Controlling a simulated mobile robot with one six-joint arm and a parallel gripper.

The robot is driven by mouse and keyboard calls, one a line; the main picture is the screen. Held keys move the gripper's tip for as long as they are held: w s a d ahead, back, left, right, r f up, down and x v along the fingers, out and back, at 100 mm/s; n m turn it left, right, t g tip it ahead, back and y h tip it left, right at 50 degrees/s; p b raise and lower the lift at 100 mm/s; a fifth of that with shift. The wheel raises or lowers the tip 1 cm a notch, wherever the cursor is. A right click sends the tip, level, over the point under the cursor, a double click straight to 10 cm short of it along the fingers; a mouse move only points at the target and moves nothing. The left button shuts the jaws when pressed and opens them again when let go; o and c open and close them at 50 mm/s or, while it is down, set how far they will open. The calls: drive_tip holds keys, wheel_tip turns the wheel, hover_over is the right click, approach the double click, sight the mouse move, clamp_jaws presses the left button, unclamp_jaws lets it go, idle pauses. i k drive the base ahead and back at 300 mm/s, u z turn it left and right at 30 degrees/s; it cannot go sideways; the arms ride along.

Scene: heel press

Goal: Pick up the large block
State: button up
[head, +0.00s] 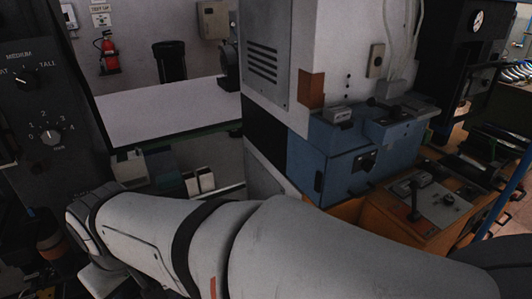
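I cannot make out for certain which thing is the large block. Two small white block-like pieces (199,182) stand side by side on a lower shelf under the pale bench, left of centre. A darker grey-green box shape (163,170) is just left of them, partly in shadow. My white arm crosses the lower part of the head view from the right to the lower left. My gripper does not show, so its state and what it may hold are hidden.
A dark panel with dials (45,110) rises close on the left. A fire extinguisher (108,55) hangs on the wall.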

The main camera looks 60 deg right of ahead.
sight(401, 187)
drive_tip(key=u, duration=0.3)
drive_tip(key=k, duration=2.4)
drive_tip(key=z, duration=1.95)
drive_tip(key=i, duration=1.45)
drive_tip(key=z, duration=0.05)
